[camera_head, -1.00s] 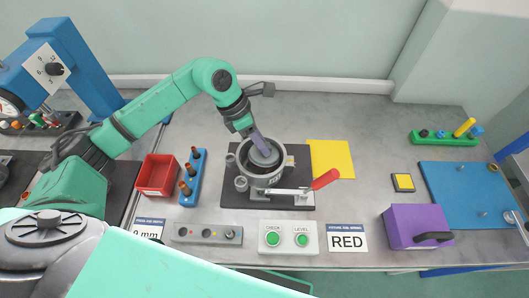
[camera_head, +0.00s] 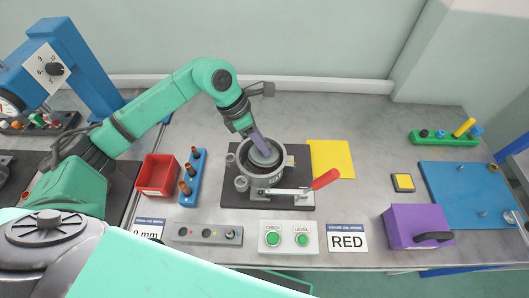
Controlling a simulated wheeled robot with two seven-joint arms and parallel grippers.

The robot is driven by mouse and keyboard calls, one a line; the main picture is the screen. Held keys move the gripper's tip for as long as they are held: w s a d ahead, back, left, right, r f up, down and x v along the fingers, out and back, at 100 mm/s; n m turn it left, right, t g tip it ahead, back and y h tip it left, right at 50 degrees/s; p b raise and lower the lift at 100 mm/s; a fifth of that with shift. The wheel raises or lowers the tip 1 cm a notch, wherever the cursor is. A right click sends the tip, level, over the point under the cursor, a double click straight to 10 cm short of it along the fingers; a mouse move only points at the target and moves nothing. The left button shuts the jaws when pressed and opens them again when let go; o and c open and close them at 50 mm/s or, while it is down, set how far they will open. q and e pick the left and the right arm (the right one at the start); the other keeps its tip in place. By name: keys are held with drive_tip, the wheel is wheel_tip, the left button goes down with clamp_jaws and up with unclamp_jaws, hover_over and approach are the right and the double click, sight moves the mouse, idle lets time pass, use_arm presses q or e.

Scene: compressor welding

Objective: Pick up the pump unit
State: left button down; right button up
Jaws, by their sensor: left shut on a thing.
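The pump unit (camera_head: 266,155) is a grey round part sitting inside a metal ring-shaped holder (camera_head: 262,180) on a dark base plate (camera_head: 235,198). A lever with a red handle (camera_head: 325,179) extends to the right of the holder. My left gripper (camera_head: 259,143) reaches down from above and is shut on the pump unit, which is still within the holder's ring. The gripper's fingers partly hide the top of the pump unit. A green arm link of mine crosses the lower left, but my right gripper does not show.
A red bin (camera_head: 157,175) and a blue rack (camera_head: 192,178) stand left of the holder. A button box (camera_head: 288,238) and a grey panel (camera_head: 207,234) lie in front. A yellow sheet (camera_head: 331,159) is behind right.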

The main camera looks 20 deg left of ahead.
use_arm(q)
drive_tip(key=shift+r, duration=0.15)
drive_tip(key=shift+r, duration=0.45)
wheel_tip(320, 180, up, 19)
drive_tip(key=b, duration=0.3)
